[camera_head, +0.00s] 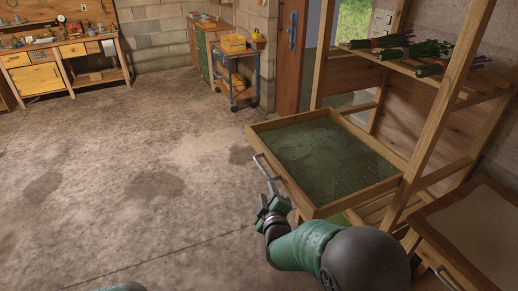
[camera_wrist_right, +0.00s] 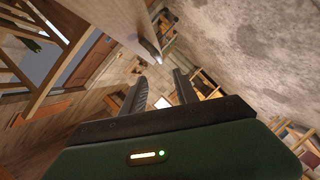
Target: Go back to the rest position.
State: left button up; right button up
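My right gripper (camera_head: 268,192) is by the front of a pulled-out wooden drawer (camera_head: 292,190), close to the lower end of its metal handle (camera_head: 265,167). In the right wrist view the two fingers (camera_wrist_right: 161,76) are apart with nothing between them. The handle (camera_wrist_right: 151,47) shows just beyond the tips there, and I cannot tell whether they touch it. The drawer has a dark green bottom with small specks. A bit of my left arm shows at the bottom edge of the head view; its gripper is out of view.
The drawer juts from a wooden rack (camera_head: 440,100). Herb bundles (camera_head: 388,42) lie on its upper shelf. Another drawer with a pale bottom (camera_head: 485,235) is at lower right. A workbench (camera_head: 75,50) and a blue cart (camera_head: 238,72) stand far back. The concrete floor at left is clear.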

jog(key=s+d+m+g+p, duration=0.3)
jog(key=s+d+m+g, duration=0.1)
jog(key=s, duration=0.6)
jog(key=s+d+m+g+p, duration=0.3)
jog(key=s+d+m+g, duration=0.1)
jog(key=s, duration=0.6)
jog(key=s+d+m+g+p, duration=0.4)
jog(key=s, duration=0.7)
jog(key=shift+d+g+h, duration=0.2)
jog(key=shift+g+h, duration=0.1)
jog(key=shift+g, duration=0.1)
jog(key=shift+d+r, duration=0.1)
jog(key=shift+d, duration=0.05)
